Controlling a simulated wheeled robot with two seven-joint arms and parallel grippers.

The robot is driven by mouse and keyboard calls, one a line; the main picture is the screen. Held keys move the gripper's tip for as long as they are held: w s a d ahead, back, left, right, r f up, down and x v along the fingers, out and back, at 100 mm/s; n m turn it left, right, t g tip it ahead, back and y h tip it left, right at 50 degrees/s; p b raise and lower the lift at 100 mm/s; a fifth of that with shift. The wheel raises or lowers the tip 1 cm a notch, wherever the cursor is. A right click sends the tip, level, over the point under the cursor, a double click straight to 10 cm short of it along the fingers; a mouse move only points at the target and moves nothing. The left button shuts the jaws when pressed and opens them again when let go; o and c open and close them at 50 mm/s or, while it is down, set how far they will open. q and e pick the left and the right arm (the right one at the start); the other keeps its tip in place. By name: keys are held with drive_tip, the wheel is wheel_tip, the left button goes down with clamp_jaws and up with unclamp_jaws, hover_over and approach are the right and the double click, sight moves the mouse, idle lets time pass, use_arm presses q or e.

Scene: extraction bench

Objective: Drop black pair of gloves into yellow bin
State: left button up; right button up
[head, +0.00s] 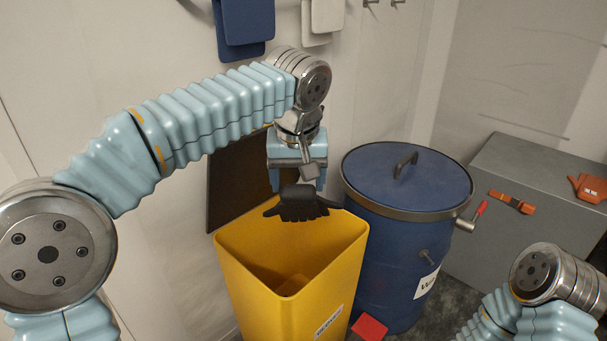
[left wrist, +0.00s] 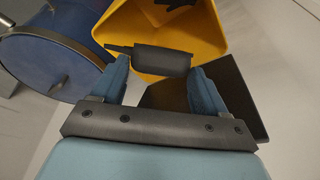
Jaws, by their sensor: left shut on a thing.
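The black pair of gloves (head: 297,204) hangs from my left gripper (head: 298,182), over the back part of the yellow bin's (head: 352,262) open mouth. The jaws are shut on the gloves. In the left wrist view the gloves (left wrist: 160,60) show as a dark band between the two blue fingers, with the yellow bin (left wrist: 207,35) beyond them. A dark shape shows at the top of that view against the bin; I cannot tell what it is. Of my right arm only links show at the lower right; its gripper is out of frame.
A dark panel (head: 232,185) stands behind the bin, against the wall. A blue drum (head: 385,235) with a lid and handle is close at the bin's right. A red object (head: 369,327) is low by the bin.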

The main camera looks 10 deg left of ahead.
use_arm(q)
drive_tip(key=shift+r, duration=0.1)
drive_tip(key=shift+f+b, duration=0.25)
drive_tip(key=shift+b, duration=0.05)
wheel_tip(320, 180, down, 13)
drive_tip(key=b, duration=1)
drive_tip(key=shift+f, duration=0.2)
use_arm(e)
wheel_tip(320, 180, down, 10)
drive_tip(key=d, duration=0.2)
drive_tip(key=shift+w+f, duration=0.25)
drive_tip(key=shift+w, duration=0.15)
use_arm(q)
drive_tip(key=shift+s, duration=0.1)
drive_tip(key=o, duration=1.1)
